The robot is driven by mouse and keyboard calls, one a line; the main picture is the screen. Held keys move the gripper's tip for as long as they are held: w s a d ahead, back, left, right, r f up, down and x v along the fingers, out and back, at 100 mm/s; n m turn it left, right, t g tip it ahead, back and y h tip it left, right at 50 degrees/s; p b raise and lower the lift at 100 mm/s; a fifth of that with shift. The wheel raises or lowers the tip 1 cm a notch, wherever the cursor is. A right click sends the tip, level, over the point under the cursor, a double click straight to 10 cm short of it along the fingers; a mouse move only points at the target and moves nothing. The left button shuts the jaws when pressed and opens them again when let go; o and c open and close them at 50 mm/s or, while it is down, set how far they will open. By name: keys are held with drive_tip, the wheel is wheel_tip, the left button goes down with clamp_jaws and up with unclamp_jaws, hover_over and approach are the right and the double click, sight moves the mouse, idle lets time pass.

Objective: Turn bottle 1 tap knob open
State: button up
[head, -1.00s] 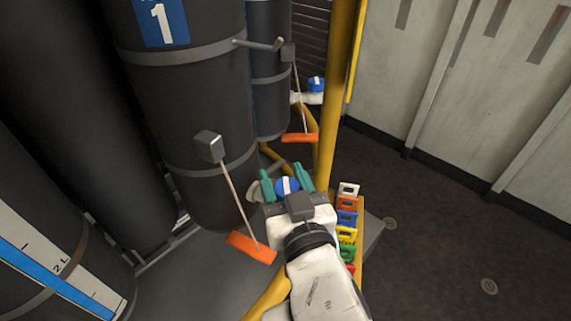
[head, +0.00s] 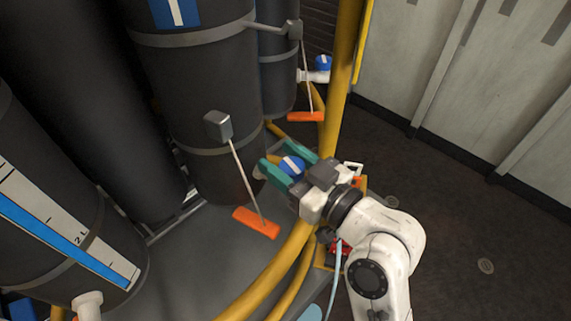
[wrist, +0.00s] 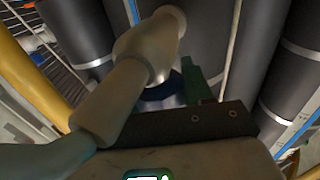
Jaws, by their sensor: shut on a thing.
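Bottle 1 (head: 205,88) is a tall black cylinder with grey bands and a blue label (head: 175,12), cut off at the top of the head view. Its tap knob (head: 291,167) is blue with a white stripe that slants from upper left to lower right. My gripper (head: 277,163) has its teal fingers on either side of this knob and is shut on it. In the wrist view, part of the blue knob (wrist: 160,94) shows beyond a pale pipe-like part, with one teal finger beside it. The tap body is mostly hidden.
A yellow pipe (head: 338,95) rises just behind. Another blue knob (head: 323,62) is farther back. Open floor (head: 480,210) lies to the right.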

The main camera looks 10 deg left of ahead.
drive_tip(key=n+g+y+b, duration=0.1)
drive_tip(key=n+g+b, duration=0.1)
drive_tip(key=b, duration=0.1)
drive_tip(key=shift+f+g+y, duration=0.3)
drive_tip(key=shift+g+y, duration=0.1)
drive_tip(key=n+g+b, duration=0.1)
drive_tip(key=n+g+y+b, duration=0.1)
drive_tip(key=g, duration=0.1)
drive_tip(key=n+g+b, duration=0.1)
drive_tip(key=shift+s+a+r+y+b, duration=0.15)
drive_tip(key=shift+s+y+b, duration=0.15)
drive_tip(key=shift+g, duration=0.4)
drive_tip(key=o, duration=1)
drive_tip(key=shift+c, duration=0.2)
drive_tip(key=shift+r, duration=0.1)
drive_tip(key=s+d+b, duration=0.1)
drive_tip(key=s+d, duration=0.1)
drive_tip(key=d, duration=0.8)
drive_tip(key=shift+d, duration=0.25)
